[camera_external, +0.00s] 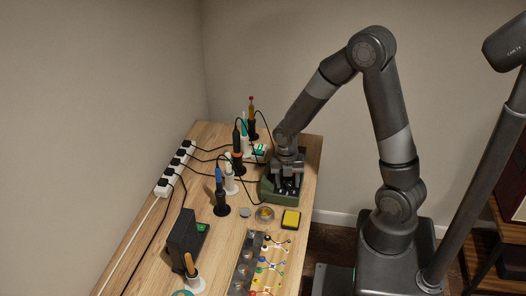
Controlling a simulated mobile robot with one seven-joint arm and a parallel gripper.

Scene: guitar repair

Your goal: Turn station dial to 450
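My gripper (288,168) points down over a green box-like unit (268,190) with a dark top, near the right edge of the wooden table. Its fingers are at or just above the top of that unit; I cannot tell whether they touch it. The view is too small to show whether the fingers are apart or closed. No dial or number scale can be made out. A black upright unit (182,240) with a green patch beside it stands at the front left. A small unit with a green face (259,149) sits further back.
Several soldering-type tools, such as a blue one (219,180) and an orange-black one (237,150), stand upright left of my gripper. A white power strip (176,168) with cables lies along the left edge. A yellow sponge (291,219), round tins and a parts tray (243,270) lie in front.

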